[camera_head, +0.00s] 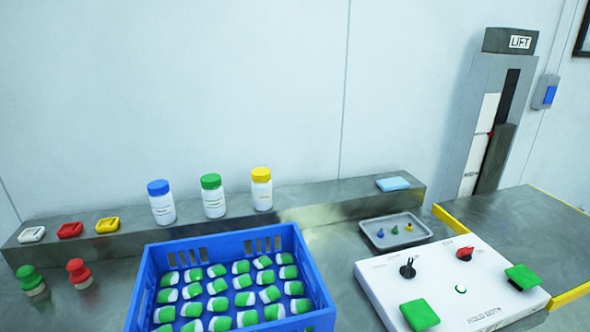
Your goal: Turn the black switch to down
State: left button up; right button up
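The black switch (408,268) is a small rotary knob at the back left of the white control panel (375,286) on the right of the table. Its position is too small to read with certainty. A red switch (465,254) sits to its right on the same panel. Two green square pads (420,314) and (521,277) and a small green round button (461,289) are also on the panel. Neither gripper is in view, and nothing touches the black switch.
A grey tray (372,236) with small coloured pieces lies behind the panel. Three capped bottles (214,203) stand on the back ledge. A lift column (480,130) rises at the right.

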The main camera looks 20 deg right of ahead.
aim_at(407, 271)
jog(key=u, duration=0.55)
jog(key=k, duration=0.55)
jog(key=z, duration=0.7)
